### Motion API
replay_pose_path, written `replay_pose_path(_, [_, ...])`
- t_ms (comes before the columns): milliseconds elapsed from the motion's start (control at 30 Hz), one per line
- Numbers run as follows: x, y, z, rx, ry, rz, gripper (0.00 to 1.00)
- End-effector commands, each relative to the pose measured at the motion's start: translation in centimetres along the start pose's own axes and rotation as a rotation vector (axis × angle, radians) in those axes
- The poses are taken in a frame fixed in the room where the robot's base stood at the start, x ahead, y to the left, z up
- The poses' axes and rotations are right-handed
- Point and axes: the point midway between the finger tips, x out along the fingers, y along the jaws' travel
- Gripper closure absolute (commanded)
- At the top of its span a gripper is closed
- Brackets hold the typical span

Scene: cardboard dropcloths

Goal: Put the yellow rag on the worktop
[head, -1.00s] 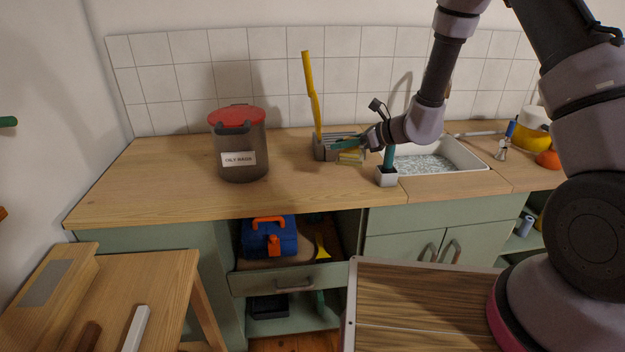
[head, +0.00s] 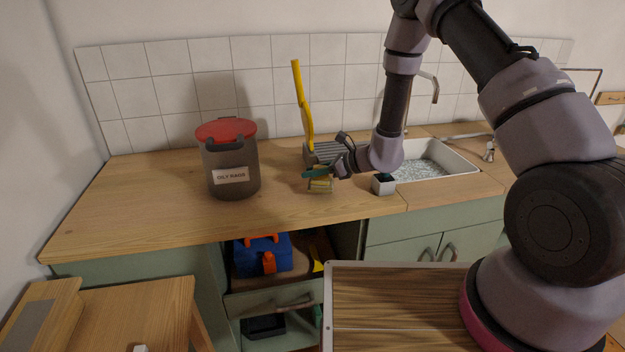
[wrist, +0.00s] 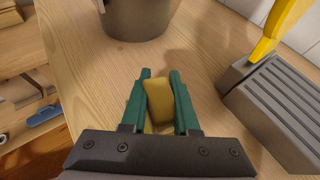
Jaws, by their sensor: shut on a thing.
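The yellow rag (wrist: 159,101) is between the green fingers of my gripper (wrist: 160,78) in the wrist view, and the fingers are shut on it. In the head view the rag (head: 320,185) hangs below my gripper (head: 316,173), in front of the grey slotted block. The wooden worktop (head: 130,200) lies beneath it; I cannot tell whether the rag touches the surface. The worktop also fills most of the wrist view (wrist: 95,65).
A grey slotted block (head: 322,152) holding a tall yellow tool (head: 302,100) stands just behind my gripper. A red-lidded bin labelled "OILY RAGS" (head: 229,160) stands to the left. A small grey box (head: 383,186) and the sink (head: 440,160) are to the right. The worktop's left part is clear.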

Motion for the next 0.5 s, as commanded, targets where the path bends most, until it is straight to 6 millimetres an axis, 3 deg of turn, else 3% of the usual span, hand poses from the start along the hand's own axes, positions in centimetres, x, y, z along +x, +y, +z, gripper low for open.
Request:
replay_pose_path(133, [1.0, 0.0, -2.1, 0.003, 0.001, 0.000, 1.00])
replay_pose_path(500, [1.2, 0.0, -2.5, 0.001, 0.000, 0.000, 1.00])
